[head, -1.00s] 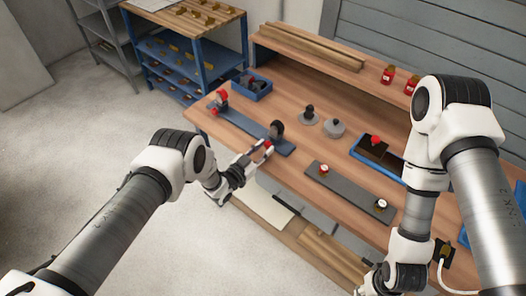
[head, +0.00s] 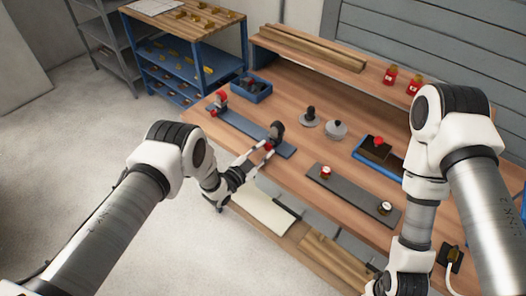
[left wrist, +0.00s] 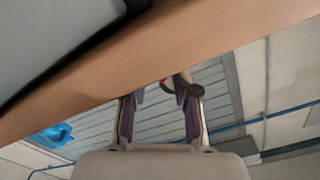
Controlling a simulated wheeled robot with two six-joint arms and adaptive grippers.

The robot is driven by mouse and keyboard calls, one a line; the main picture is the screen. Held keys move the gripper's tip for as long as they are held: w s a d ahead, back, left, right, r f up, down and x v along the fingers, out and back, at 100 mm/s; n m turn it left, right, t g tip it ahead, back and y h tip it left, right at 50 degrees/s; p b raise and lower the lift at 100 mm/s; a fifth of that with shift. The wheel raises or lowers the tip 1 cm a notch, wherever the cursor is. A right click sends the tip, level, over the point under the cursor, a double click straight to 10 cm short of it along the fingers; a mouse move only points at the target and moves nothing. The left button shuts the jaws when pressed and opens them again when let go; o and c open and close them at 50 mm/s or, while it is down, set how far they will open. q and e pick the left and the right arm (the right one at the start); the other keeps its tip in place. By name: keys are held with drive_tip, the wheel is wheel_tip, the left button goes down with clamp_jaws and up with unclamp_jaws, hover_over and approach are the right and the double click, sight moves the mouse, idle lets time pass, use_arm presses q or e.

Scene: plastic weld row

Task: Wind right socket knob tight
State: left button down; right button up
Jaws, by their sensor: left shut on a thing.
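A long blue-grey plate (head: 243,128) lies on the wooden bench and carries two upright sockets. The left socket (head: 220,99) is red and dark. The right socket (head: 277,131) is a dark round piece with a small red knob (head: 268,147) on its near side. My left gripper (head: 262,152) reaches in from the near side, its fingers shut on the red knob. In the left wrist view the fingers (left wrist: 160,108) show, with a bit of red and dark between and beyond them; the knob is mostly hidden. My right gripper is below the picture's lower edge.
A dark grey plate (head: 352,194) with two small gauges lies to the right. Grey round parts (head: 336,130) stand behind, a blue bin (head: 251,90) at the back left, a blue tray (head: 365,154) to the right. The bench's front edge is close under my left gripper.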

use_arm(q)
drive_tip(key=c, duration=0.9)
unclamp_jaws()
drive_tip(key=shift+o, duration=0.2)
